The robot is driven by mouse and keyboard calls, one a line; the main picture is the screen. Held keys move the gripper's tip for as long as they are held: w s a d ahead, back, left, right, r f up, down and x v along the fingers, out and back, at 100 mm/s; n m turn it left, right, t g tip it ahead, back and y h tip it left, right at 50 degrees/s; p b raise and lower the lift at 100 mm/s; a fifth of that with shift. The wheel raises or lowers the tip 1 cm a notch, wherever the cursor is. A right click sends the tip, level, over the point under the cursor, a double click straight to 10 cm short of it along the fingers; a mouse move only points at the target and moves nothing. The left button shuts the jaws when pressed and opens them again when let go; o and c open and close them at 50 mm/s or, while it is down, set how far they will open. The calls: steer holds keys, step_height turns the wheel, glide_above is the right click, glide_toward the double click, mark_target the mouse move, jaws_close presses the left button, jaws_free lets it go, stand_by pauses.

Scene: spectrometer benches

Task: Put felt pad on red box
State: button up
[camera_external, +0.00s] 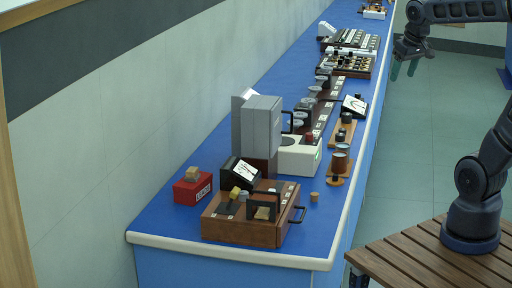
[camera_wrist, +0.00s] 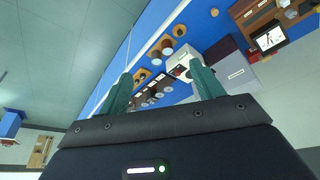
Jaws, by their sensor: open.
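The red box (camera_external: 192,190) with a white label stands at the near left end of the blue bench, close to the wall. A small tan block (camera_external: 192,174) rests on its top. Another small tan piece (camera_external: 262,213) and a yellowish block (camera_external: 236,191) are on the wooden case to the right. I cannot tell which of these is the felt pad. My gripper (camera_external: 404,69) is open and empty, high at the upper right, beyond the bench's right edge. Its two teal fingers are spread in the wrist view (camera_wrist: 160,69). The red box is not clearly visible there.
The wooden case (camera_external: 240,232) with an upright black handle fills the near end. A grey instrument (camera_external: 261,128), a white device (camera_external: 299,155) and a dark meter (camera_external: 240,172) stand behind it. A cork (camera_external: 314,197) and copper cup (camera_external: 340,163) are near the right edge.

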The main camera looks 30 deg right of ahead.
steer(key=s+d+f+m, duration=0.1)
steer(key=s+d+f, duration=0.2)
steer(key=s, duration=0.6)
steer(key=shift+d+f+t, duration=0.35)
steer(key=shift+f+t, duration=0.05)
steer(key=shift+f, duration=0.5)
